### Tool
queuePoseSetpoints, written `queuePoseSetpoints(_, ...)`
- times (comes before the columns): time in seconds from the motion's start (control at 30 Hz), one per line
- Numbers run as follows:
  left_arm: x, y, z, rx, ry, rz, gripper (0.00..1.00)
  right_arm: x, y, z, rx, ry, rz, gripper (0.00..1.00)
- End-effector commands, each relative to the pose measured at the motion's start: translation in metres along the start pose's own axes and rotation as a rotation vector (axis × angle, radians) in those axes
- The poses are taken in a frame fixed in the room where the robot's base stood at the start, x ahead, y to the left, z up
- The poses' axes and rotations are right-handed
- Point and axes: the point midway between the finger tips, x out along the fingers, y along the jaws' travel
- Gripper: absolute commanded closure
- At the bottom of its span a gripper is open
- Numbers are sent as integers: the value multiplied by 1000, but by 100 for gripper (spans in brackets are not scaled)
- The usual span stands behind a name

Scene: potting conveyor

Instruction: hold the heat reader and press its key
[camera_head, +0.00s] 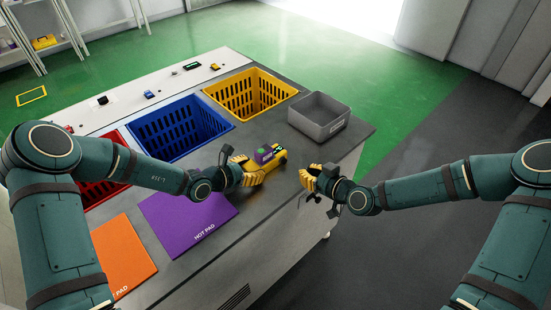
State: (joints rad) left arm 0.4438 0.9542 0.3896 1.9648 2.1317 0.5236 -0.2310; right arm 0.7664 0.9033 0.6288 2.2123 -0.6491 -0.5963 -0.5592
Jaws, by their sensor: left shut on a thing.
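The heat reader looks like the small yellow device (276,160) with a purple part and a green spot on top, over the grey bench between my two grippers. My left gripper (250,172) is shut on it from the left side. Its fingers hide part of the device, and I cannot tell whether it touches the bench. The key is too small to make out for certain. My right gripper (309,184) is apart from the reader, to its right near the bench edge. Its fingers are too small and overlapped to show whether they are open.
A grey open bin (318,128) stands at the back right of the bench. Yellow (268,108), blue (205,140) and red (98,190) baskets are sunk in the bench. A purple pad (188,225) and an orange pad (120,258) lie in front.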

Motion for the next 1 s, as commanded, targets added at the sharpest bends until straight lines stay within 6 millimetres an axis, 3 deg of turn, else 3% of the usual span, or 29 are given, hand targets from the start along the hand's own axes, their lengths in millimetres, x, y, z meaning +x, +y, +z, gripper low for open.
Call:
queuePoseSetpoints(0.2,0,0,0,0,1,0,85,0,1,0,42,-9,7,100)
queuePoseSetpoints(0.37,0,0,0,0,1,0,85,1,8,0,277,-50,50,100)
queuePoseSetpoints(0.67,0,0,0,0,1,0,85,-2,19,-2,1075,-130,211,100)
queuePoseSetpoints(1.0,0,0,0,0,0,0,85,-7,12,-11,2024,-117,419,100)
